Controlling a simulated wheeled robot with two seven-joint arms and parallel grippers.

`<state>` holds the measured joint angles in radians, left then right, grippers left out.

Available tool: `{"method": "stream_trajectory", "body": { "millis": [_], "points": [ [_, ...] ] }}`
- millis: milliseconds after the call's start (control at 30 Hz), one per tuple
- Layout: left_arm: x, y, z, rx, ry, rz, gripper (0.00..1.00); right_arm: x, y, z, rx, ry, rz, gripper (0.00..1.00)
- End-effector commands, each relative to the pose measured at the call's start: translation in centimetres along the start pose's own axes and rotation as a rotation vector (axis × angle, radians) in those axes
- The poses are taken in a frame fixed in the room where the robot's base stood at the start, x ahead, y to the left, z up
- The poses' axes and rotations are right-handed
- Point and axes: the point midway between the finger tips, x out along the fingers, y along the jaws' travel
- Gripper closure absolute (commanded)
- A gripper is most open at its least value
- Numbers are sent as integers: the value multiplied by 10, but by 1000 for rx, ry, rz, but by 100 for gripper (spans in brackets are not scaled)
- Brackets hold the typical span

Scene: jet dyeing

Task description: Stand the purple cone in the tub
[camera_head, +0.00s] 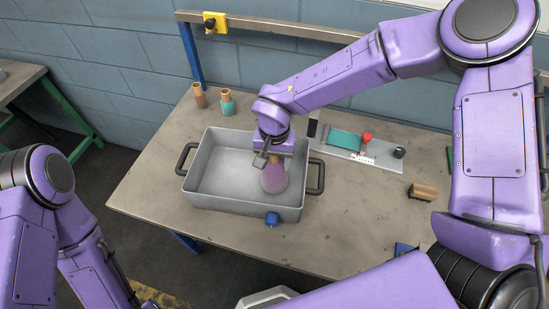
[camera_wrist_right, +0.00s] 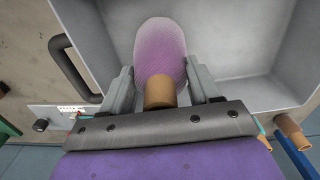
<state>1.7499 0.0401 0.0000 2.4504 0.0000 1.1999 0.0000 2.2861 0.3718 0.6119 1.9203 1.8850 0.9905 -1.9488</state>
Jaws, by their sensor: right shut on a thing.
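The purple cone (camera_head: 274,178) is in the right part of the grey tub (camera_head: 215,194) in the head view, wide end down and roughly upright. My right gripper (camera_head: 268,157) is over the tub and shut on the cone's upper part. The right wrist view shows the purple cone (camera_wrist_right: 160,45) with its tan tip (camera_wrist_right: 160,91) between the two fingers of the right gripper (camera_wrist_right: 160,85). The tub (camera_wrist_right: 235,50) lies around it there. I cannot tell whether the cone's base touches the tub floor. My left gripper is outside the head view.
Two tan-topped cones, one brown (camera_head: 199,96) and one teal (camera_head: 227,103), stand behind the tub. A brown block (camera_head: 423,191) sits farther right. The table (camera_head: 150,175) is bare at left.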

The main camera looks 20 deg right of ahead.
Motion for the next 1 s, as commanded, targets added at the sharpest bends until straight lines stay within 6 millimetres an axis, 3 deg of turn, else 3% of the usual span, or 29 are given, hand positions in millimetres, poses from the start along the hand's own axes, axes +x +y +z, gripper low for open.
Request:
{"method": "stream_trajectory", "body": {
  "millis": [67, 100, 133, 433, 533, 800, 1000],
  "points": [
    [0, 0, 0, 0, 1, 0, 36, 1, 0, 0, 1, -1, -1, 100],
    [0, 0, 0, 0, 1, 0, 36, 1, 0, 0, 1, -1, 0, 26],
    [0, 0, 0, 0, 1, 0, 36, 1, 0, 0, 1, 0, 0, 16],
    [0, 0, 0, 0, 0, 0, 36, 0, 0, 0, 0, 0, -1, 13],
    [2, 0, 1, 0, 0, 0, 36, -9, -1, 0, 1, 2, -3, 13],
    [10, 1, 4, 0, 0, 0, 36, -75, 0, 0, 3, 2, -6, 13],
    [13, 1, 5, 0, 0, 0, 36, -112, 0, 0, 1, 2, -2, 13]
  ]
}}
